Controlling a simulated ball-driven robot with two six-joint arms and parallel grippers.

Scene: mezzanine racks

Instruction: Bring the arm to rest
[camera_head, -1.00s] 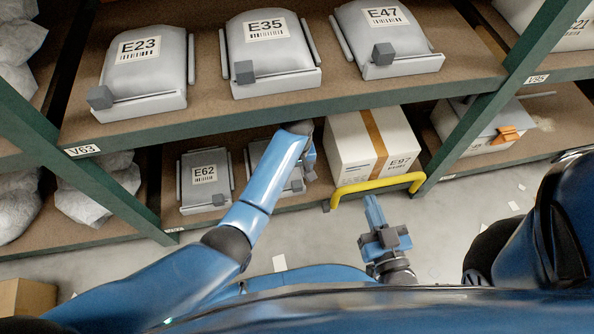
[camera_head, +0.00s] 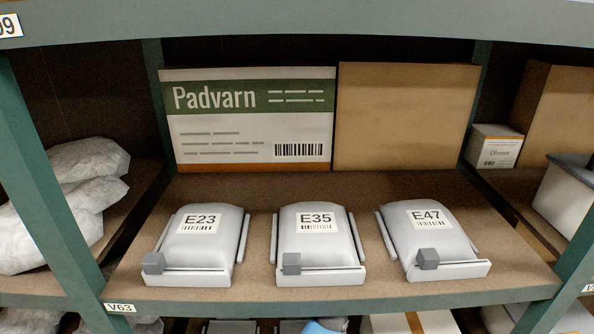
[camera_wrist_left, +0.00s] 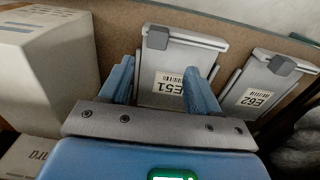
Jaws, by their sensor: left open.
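My left gripper (camera_wrist_left: 160,85) shows in the left wrist view with its two blue fingers apart. A grey unit labelled E51 (camera_wrist_left: 172,60) shows beyond and between the fingers; I cannot tell whether they touch it. A sliver of my blue left arm (camera_head: 326,326) shows at the bottom edge of the head view. My right gripper is not in view.
Units E23 (camera_head: 204,238), E35 (camera_head: 316,236) and E47 (camera_head: 432,238) sit on the upper shelf, before a Padvarn box (camera_head: 250,120) and plain carton (camera_head: 405,115). The wrist view shows unit E62 (camera_wrist_left: 262,88) and a pale box (camera_wrist_left: 45,70) beside E51.

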